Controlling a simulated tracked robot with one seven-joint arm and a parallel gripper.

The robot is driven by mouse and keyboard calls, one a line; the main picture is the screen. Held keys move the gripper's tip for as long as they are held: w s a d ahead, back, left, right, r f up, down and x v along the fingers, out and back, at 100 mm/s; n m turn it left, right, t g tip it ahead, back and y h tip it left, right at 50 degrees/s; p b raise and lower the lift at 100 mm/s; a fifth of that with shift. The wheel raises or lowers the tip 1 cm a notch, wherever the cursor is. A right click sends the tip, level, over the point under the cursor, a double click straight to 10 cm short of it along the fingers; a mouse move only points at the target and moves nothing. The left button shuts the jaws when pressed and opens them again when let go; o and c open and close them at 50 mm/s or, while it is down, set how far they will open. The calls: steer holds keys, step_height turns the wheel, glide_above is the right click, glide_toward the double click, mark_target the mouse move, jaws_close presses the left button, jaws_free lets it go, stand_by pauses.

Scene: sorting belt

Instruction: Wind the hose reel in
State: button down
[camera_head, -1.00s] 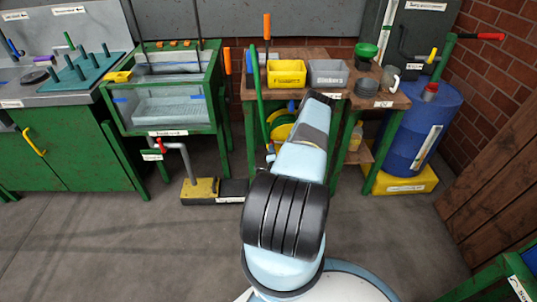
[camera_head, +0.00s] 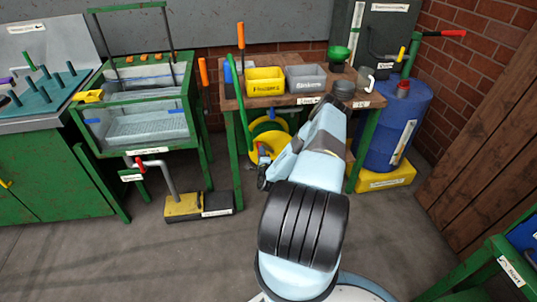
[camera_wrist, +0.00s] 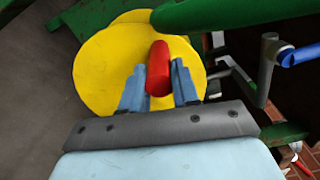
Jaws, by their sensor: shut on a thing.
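The hose reel is a yellow disc (camera_head: 258,155) under the wooden-topped bench, with green behind it. It fills the upper middle of the wrist view (camera_wrist: 105,75). A red crank handle (camera_wrist: 159,62) stands out from its face. My gripper (camera_wrist: 158,88) has its blue-grey fingers closed on either side of this handle, shut on it. In the head view my gripper (camera_head: 263,172) is small, in front of the reel's lower part. My arm hides the reel's right side. How much hose is wound cannot be told.
The bench (camera_head: 236,103) carries a yellow bin (camera_head: 265,82), a grey bin (camera_head: 305,79) and a green funnel. A green bench leg stands left of the reel. A blue drum (camera_head: 395,125) stands at right, a pedal box (camera_head: 184,208) on the floor at left. A blue-tipped lever (camera_wrist: 300,55) is near my gripper.

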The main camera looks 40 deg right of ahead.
steer(key=shift+s+d+f, duration=0.15)
steer(key=shift+s+d, duration=0.1)
steer(key=shift+s, duration=0.05)
steer(key=c, duration=1.1)
jaws_free()
steer(key=shift+o, duration=1.3)
steer(key=shift+w, duration=0.15)
steer(key=shift+a, duration=0.1)
steer(key=v, duration=1.3)
steer(key=shift+s, duration=0.4)
steer(key=shift+a, duration=0.15)
